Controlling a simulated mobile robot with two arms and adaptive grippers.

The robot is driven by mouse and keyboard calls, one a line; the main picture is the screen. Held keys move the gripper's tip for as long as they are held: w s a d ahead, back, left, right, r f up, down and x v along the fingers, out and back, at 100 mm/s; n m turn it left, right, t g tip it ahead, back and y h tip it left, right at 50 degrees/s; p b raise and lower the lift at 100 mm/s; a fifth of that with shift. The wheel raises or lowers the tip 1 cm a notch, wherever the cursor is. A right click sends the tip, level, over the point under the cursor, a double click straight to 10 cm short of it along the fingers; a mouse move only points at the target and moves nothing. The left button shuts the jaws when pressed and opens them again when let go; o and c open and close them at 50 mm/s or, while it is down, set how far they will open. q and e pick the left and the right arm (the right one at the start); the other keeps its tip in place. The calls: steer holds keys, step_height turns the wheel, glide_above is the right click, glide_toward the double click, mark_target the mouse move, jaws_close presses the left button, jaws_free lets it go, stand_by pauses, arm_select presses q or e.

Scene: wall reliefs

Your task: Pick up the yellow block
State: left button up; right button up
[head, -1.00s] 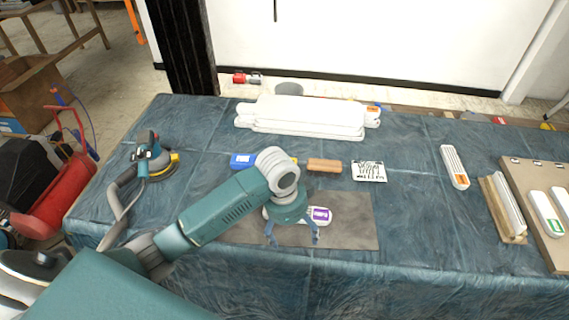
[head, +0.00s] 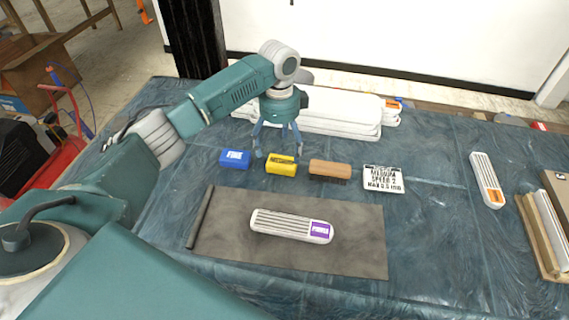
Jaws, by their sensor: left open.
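The yellow block (head: 281,164) lies on the blue cloth of the table, between a blue block (head: 235,159) and a brown wooden-backed brush (head: 330,170). It has dark markings on its top. My left gripper (head: 278,155) is open and points down, with its fingertips at or just above and behind the yellow block. I cannot tell whether the fingers touch it. The space between the fingers looks empty. My right gripper is not in view.
A white sanding block with a purple label (head: 290,226) lies on a grey mat (head: 350,235) in front. White stacked boards (head: 335,112) lie behind my gripper. A text card (head: 383,180) and an orange-labelled white block (head: 487,180) are to the right.

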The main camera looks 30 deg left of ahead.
mark_target(281, 164)
arm_select(q)
step_height(281, 164, down, 3)
steer(key=shift+f, duration=0.45)
step_height(281, 164, down, 4)
steer(key=shift+w+r+p, duration=0.15)
steer(key=shift+r+p, duration=0.1)
steer(key=shift+p, duration=0.5)
steer(key=shift+f, duration=0.6)
steer(key=c, duration=1.3)
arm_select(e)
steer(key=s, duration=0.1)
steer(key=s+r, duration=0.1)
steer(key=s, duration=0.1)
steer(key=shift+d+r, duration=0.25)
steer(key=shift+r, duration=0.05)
